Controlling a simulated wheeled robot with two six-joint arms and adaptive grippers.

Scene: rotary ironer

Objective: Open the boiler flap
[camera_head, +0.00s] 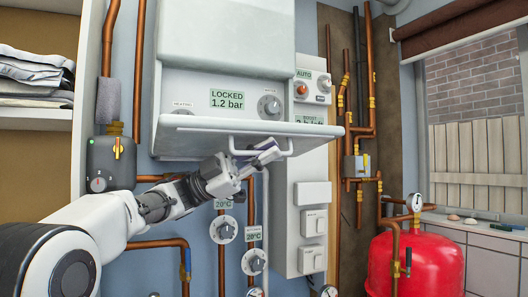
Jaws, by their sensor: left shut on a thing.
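The white boiler (225,35) hangs on the wall at the upper middle. Its flap (185,140) juts out from the bottom of the boiler, tilted down and open, with the control panel showing above it. A white bar handle (288,148) runs along the flap's lower front edge. My left gripper (264,156) is shut on this handle, its arm reaching in from the lower left. The fingers hide part of the handle. My right gripper is not in view.
The panel has a display (227,99) reading LOCKED 1.2 bar and a knob (269,105). Copper pipes and dials (223,229) sit below the flap. A grey pump unit (111,162) is at left, a red tank (415,262) at lower right.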

